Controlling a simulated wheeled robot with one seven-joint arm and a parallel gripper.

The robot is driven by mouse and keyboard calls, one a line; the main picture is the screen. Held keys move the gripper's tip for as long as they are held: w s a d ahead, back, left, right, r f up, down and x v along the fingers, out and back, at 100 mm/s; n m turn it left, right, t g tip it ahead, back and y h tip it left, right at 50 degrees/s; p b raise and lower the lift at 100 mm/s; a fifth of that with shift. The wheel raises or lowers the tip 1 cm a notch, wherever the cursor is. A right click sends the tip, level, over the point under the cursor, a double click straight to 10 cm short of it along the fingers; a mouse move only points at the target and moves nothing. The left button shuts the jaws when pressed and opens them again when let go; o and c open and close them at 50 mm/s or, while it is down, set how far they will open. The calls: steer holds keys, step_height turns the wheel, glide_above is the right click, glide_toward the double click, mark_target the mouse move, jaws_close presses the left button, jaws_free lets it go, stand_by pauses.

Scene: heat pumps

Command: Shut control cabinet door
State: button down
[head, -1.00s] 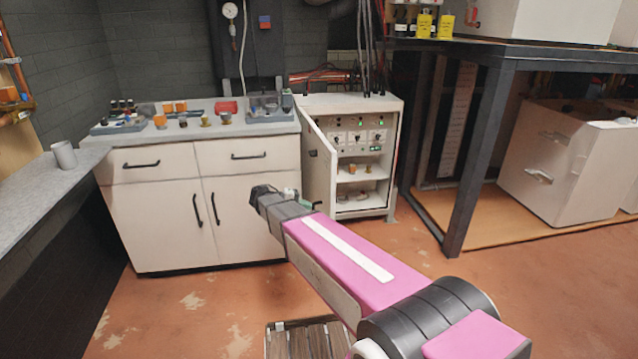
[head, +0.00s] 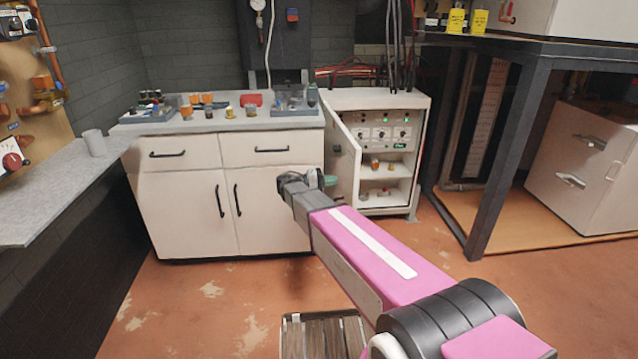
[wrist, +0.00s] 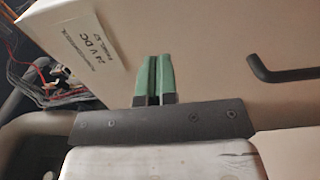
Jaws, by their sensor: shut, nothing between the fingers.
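The control cabinet (head: 372,101) is a cream box standing right of the counter. Its door (head: 342,165) stands open on the left side, swung toward me, and the lit panel and shelves inside show. My gripper (head: 331,181) is at the door's outer face, low down, its green fingertips pointing right. In the wrist view the shut green fingers (wrist: 154,78) are empty before a cream panel (wrist: 205,60), which looks like the door's outer face. It carries a "24 V DC" label (wrist: 84,50) and a black bar handle (wrist: 283,74). I cannot tell if the fingertips touch it.
A cream counter (head: 190,215) with drawers stands just left of the door, close to my gripper. A dark steel frame post (head: 510,150) stands to the right. A wooden slatted item (head: 325,338) lies on the floor below my arm. Open floor lies between.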

mark_target(349, 179)
steer(key=shift+w+d, duration=0.15)
steer(key=shift+d, duration=2.05)
